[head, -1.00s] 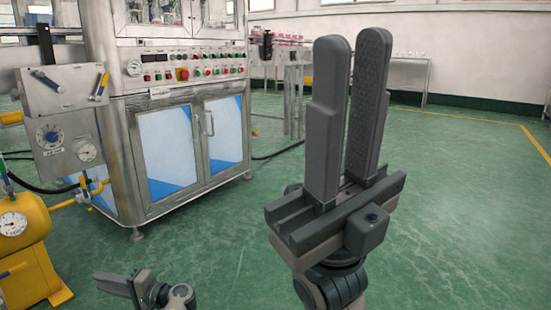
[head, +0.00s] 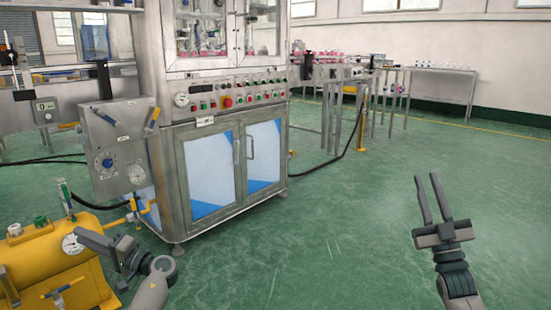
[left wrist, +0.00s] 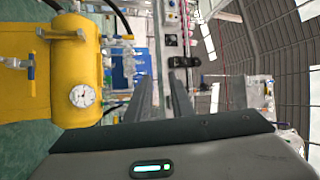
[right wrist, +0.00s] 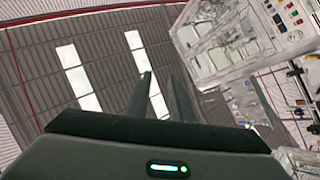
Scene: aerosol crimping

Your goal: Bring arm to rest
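My right gripper (head: 426,176) is raised at the right of the head view, over bare floor. Its two fingers point up, apart, with nothing between them. The right wrist view also shows the two fingers (right wrist: 158,75) with an empty gap. My left gripper (head: 84,236) is low at the left of the head view, beside the yellow tank (head: 55,262). In the left wrist view the left fingers (left wrist: 158,85) stand apart with nothing held. The tank fills the left of that view, close beside the fingers; contact cannot be told.
A steel machine cabinet (head: 212,172) with a button panel stands behind the left gripper. A grey gauge box (head: 120,140) juts from its left side. A conveyor (head: 335,72) and a table with bottles (head: 445,70) are further back. Green floor (head: 340,235) is free between the grippers.

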